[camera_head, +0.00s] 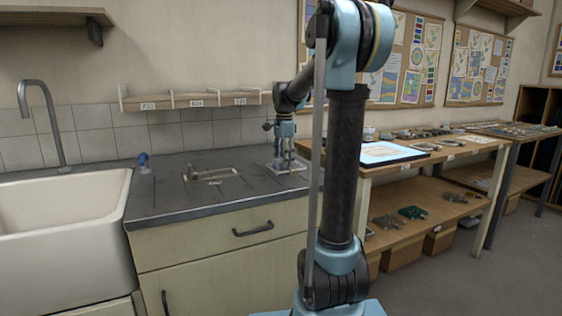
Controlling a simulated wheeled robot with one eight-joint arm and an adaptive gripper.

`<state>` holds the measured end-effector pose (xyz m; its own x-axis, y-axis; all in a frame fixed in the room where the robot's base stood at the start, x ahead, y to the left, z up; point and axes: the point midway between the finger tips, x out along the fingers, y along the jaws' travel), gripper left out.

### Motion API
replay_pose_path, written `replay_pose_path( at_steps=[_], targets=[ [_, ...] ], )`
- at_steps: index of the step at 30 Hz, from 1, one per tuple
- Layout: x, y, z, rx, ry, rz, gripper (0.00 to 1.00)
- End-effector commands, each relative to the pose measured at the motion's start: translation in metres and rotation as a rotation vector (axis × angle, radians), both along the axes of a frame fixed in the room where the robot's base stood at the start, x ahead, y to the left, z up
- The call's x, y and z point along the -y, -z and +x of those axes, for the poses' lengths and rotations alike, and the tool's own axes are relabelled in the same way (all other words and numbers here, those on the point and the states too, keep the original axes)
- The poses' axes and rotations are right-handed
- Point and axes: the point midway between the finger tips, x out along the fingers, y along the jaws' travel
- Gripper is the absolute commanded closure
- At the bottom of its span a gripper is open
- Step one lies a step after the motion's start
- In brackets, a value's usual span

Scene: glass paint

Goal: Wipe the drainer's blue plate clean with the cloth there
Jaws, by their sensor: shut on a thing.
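My gripper (285,163) points down over the right end of the dark worktop, beside a pale grey flat shape (298,165) there. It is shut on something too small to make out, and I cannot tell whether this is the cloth. A shallow pale frame or tray (212,178) lies on the worktop to the left of my gripper, with small bits in and around it. It may be the drainer, but this is unclear. I cannot make out a blue plate. A small blue object (143,160) stands near the wall, by the sink.
A white sink (62,235) with a tall grey tap (42,120) is at the left. A labelled wall shelf (195,98) hangs above the worktop (165,200). A wooden bench (455,152) with a bright panel (388,152) stands to the right. The worktop's front left is clear.

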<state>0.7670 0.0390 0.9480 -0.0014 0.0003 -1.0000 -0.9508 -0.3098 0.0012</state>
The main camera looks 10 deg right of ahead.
Motion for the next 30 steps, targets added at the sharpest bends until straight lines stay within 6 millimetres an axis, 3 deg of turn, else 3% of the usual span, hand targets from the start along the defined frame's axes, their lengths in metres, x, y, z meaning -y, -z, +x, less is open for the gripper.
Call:
replay_pose_path(
  at_steps=[24, 30],
  targets=[
    [0.038, -0.002, 0.012, 0.000, 0.002, -0.001, 0.70],
    [0.034, -0.001, 0.011, 0.000, 0.000, -0.001, 0.70]
  ],
)
